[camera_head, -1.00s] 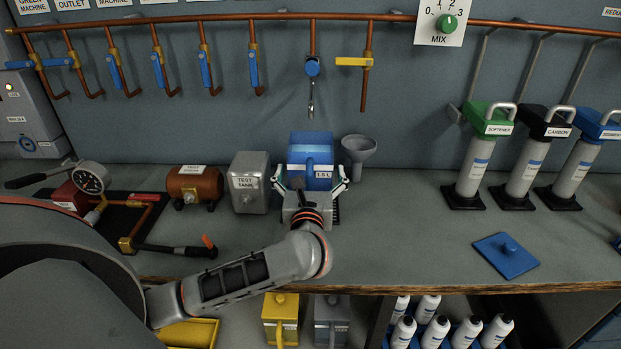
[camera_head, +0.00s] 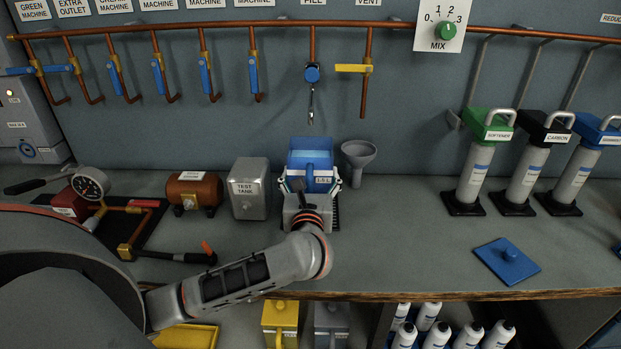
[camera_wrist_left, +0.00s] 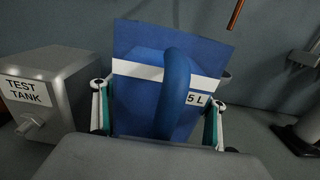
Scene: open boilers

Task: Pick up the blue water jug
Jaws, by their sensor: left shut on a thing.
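The blue water jug (camera_head: 311,158), open at the top and marked 5 L, is upright at the back of the counter, below the fill tap. My left gripper (camera_head: 308,188) is shut on it from the front, one finger on each side. In the left wrist view the jug (camera_wrist_left: 140,85) fills the middle, its curved handle facing the camera between the fingers of the gripper (camera_wrist_left: 158,120). The jug's underside is hidden behind my gripper, so I cannot tell if it touches the counter. My right gripper is not in view.
A grey funnel (camera_head: 358,158) stands close to the right of the jug, and the test tank (camera_head: 249,190) is to its left. The fill tap (camera_head: 312,75) hangs above. A blue lid (camera_head: 506,260) lies on the counter at the right.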

